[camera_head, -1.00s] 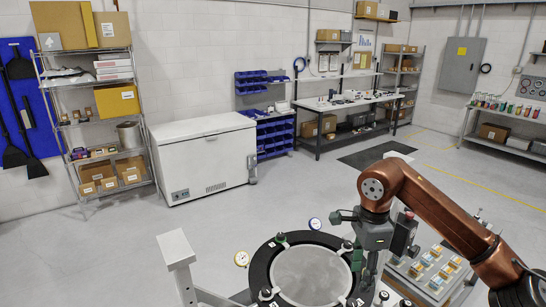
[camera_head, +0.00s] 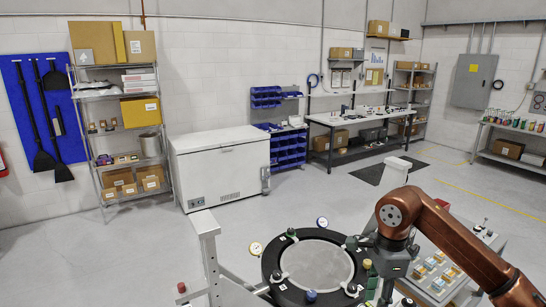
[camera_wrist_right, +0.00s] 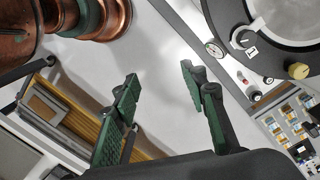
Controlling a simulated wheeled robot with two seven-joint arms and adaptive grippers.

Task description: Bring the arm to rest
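My right arm (camera_head: 455,240), copper coloured, comes in from the right in the head view. Its wrist is bent down near the right rim of the round mirror fixture (camera_head: 315,265), a grey disc in a black ring with clamps and knobs. In the right wrist view my right gripper (camera_wrist_right: 158,76) is open, its two green-padded fingers apart with only pale floor between them. The fixture's black ring (camera_wrist_right: 222,22) is at the upper right there, apart from the fingers. My left gripper is not in view.
Two dial gauges (camera_head: 255,248) sit at the fixture's edge. A panel with several small blocks (camera_head: 433,270) is right of the fixture, behind my arm. A white post (camera_head: 205,225) stands left of it. The floor towards the white chest freezer (camera_head: 220,170) is open.

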